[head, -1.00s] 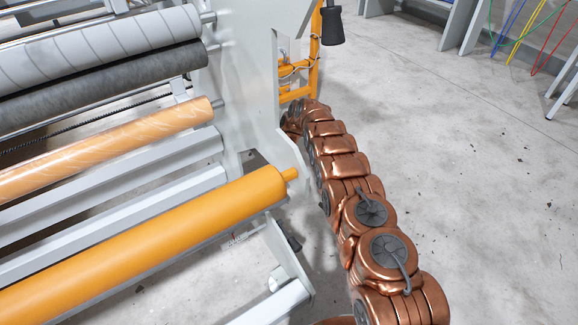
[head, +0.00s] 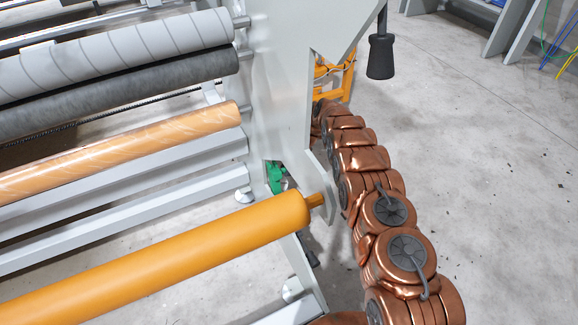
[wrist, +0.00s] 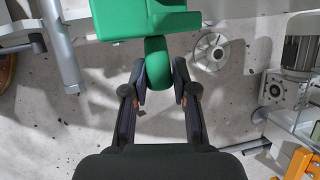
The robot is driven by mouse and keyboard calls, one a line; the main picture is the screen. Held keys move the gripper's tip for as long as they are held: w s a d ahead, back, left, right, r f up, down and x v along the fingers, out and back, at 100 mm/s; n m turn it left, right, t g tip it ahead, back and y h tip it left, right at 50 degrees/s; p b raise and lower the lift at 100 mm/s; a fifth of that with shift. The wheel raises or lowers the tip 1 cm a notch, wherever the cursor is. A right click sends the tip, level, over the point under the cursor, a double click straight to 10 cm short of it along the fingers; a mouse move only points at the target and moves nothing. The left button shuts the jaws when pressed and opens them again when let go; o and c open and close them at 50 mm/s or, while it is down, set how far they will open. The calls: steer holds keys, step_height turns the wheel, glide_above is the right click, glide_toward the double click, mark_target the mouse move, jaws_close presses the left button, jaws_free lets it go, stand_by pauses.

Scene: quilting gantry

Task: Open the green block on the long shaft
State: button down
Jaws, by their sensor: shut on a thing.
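The green block (wrist: 140,20) is at the top of the wrist view, cut off by the frame edge. A rounded green tab (wrist: 157,63) hangs from its lower side. My gripper (wrist: 159,78) is shut on this tab, with one dark finger on each side. In the head view a small part of the green block (head: 276,176) shows beside the grey side frame, beyond the orange roller (head: 180,255). The rest is hidden. I cannot tell which shaft the block sits on. My gripper is hidden in the head view; my copper-coloured arm (head: 362,158) runs back past the side frame.
The pale side frame (head: 285,80) stands left of my arm, close to it. A black handle (head: 381,57) hangs at the upper right. In the wrist view a motor (wrist: 290,75) and a yellow bar (wrist: 298,165) are at the right. Open floor (head: 480,190) lies right of my arm.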

steer(key=shift+a+r, duration=0.1)
steer(key=shift+a, duration=0.1)
steer(key=c, duration=1.2)
jaws_free()
steer(key=o, duration=0.3)
steer(key=shift+d, duration=0.15)
steer(key=v, duration=1.1)
steer(key=shift+d+r, duration=0.15)
steer(key=shift+r, duration=0.25)
